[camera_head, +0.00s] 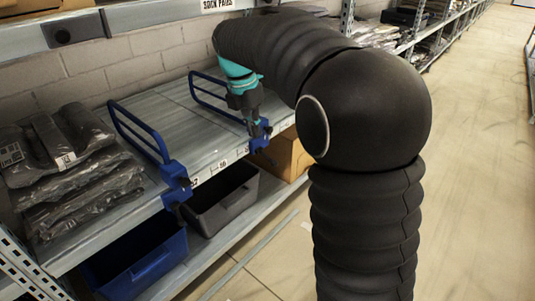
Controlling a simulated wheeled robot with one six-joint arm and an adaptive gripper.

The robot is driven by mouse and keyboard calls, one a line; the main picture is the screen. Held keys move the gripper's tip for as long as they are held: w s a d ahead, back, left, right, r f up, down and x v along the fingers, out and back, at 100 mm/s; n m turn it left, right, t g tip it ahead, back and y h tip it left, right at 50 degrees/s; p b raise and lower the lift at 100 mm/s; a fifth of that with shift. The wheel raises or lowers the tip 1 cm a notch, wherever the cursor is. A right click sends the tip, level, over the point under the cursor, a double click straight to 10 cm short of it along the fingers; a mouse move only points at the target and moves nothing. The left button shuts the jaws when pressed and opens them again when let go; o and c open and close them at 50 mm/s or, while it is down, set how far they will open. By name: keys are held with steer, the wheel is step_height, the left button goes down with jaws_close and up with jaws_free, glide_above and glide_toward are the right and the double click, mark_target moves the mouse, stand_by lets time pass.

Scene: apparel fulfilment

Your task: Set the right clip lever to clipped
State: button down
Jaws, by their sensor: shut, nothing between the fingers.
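The right clip (260,140) is a blue block at the shelf's front edge, at the end of the farther blue wire divider (208,98). My gripper (251,124) points down right beside this clip and is shut and empty. I cannot tell whether it touches the lever. The lever is small and partly hidden by my gripper, so its position is unclear. The left clip (176,180) is a similar blue block at the end of the nearer blue divider (140,130).
Stacked black packaged garments (70,165) lie on the shelf's left. Between the dividers the grey shelf (172,112) is clear. Below stand a blue bin (140,265), a grey bin (225,205) and a cardboard box (285,155). An upper shelf (150,15) runs above.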

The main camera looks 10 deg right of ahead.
steer(key=b, duration=0.3)
glide_toward(269, 158)
steer(key=s+a+f, duration=0.1)
steer(key=s+f, duration=0.3)
steer(key=f, duration=0.2)
steer(key=shift+w+d+f, duration=0.4)
steer(key=shift+w+d, duration=0.1)
steer(key=shift+d, duration=0.15)
steer(key=shift+w+d+f, duration=0.3)
steer(key=shift+w+d, duration=0.05)
steer(key=shift+d, duration=0.05)
steer(key=shift+f, duration=0.1)
